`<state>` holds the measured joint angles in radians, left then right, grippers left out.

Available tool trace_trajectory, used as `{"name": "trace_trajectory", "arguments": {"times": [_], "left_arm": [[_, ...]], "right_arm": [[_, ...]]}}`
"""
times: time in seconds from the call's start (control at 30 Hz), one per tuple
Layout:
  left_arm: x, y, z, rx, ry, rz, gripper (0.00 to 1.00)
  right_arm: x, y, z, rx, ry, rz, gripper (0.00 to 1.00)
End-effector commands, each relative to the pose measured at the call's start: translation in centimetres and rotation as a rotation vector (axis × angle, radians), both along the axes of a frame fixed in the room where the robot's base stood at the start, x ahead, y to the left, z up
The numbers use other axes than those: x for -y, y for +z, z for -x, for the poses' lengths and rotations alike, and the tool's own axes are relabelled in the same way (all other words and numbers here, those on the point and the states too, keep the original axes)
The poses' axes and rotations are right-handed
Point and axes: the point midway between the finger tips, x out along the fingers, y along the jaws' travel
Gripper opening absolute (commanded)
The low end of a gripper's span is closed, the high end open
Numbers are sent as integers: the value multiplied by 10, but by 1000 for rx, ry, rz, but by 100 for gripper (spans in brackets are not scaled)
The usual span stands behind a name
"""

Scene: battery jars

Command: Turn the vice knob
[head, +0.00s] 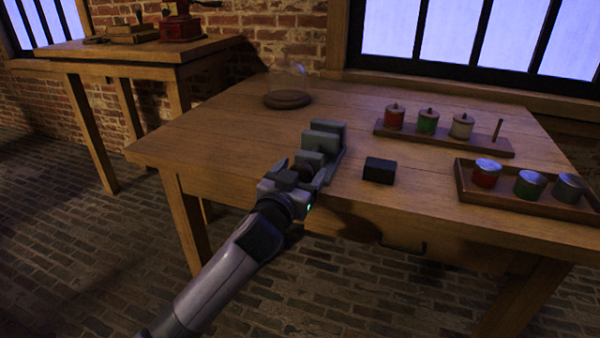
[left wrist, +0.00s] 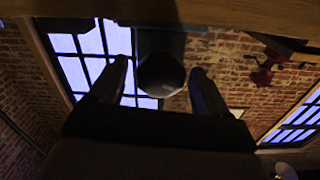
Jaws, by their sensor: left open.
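The grey vice (head: 325,136) stands at the near edge of the wooden workbench. My left gripper (head: 309,172) is at its near side, in front of it. In the left wrist view, the dark round vice knob (left wrist: 161,76) shows between the two spread fingers of my left gripper (left wrist: 158,80). A gap shows on each side of the knob, so the fingers look apart from it. In the head view the gripper largely hides the knob. My right gripper is in neither view.
A black block (head: 379,170) lies just right of the vice. A rack (head: 440,140) with lidded red, green and pale jars stands behind it. A tray (head: 530,203) of jars is at the right. A glass dome (head: 288,98) stands farther back. The bench's left part is clear.

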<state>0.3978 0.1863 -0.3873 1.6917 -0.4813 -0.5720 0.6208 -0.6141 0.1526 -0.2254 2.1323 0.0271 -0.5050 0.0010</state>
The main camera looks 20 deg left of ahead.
Motion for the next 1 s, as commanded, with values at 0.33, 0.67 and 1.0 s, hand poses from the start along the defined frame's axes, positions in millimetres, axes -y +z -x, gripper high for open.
{"name": "trace_trajectory", "arguments": {"times": [0.33,0.67,1.0], "left_arm": [[-1,1,27,0,-1,1,77],[-2,0,65,-2,1,0,77],[-3,0,72,0,1,0,77]], "right_arm": [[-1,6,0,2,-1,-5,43],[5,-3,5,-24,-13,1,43],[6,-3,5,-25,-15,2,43]]}}
